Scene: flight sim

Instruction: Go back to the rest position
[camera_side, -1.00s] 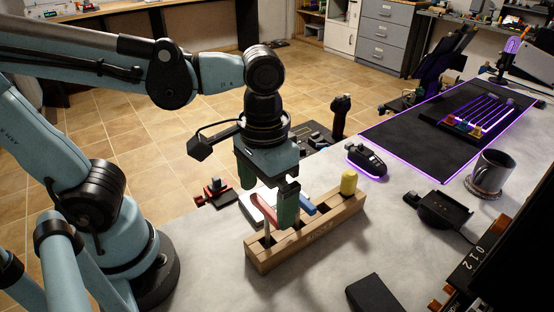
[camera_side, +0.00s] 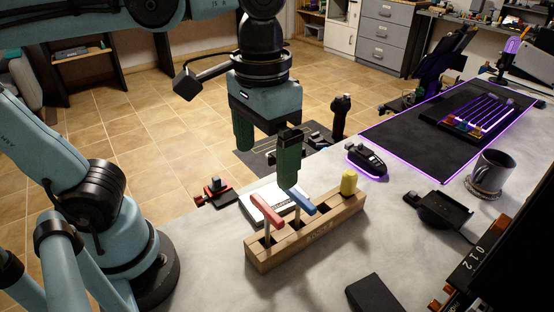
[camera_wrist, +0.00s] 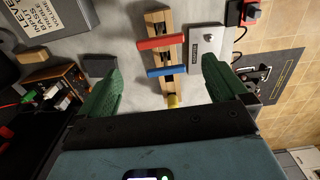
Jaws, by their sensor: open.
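My gripper (camera_side: 266,158) is open and empty, with its two green fingers spread wide apart. In the side view it hangs above and behind the wooden block (camera_side: 318,236), clear of it. In the wrist view the green fingers of my gripper (camera_wrist: 160,88) stand at either side of the picture with nothing between them touching. The block carries a red-handled tool (camera_side: 266,210), a blue-handled tool (camera_side: 301,203) and a yellow-topped piece (camera_side: 348,182). The red handle (camera_wrist: 160,43) and blue handle (camera_wrist: 165,70) lie crosswise over the block in the wrist view.
A white box (camera_side: 252,204) lies behind the block. A mouse (camera_side: 366,160), a black dock (camera_side: 441,211) and a dark mug (camera_side: 490,172) stand to the right. A black box (camera_side: 374,294) lies in front. The air around my gripper is free.

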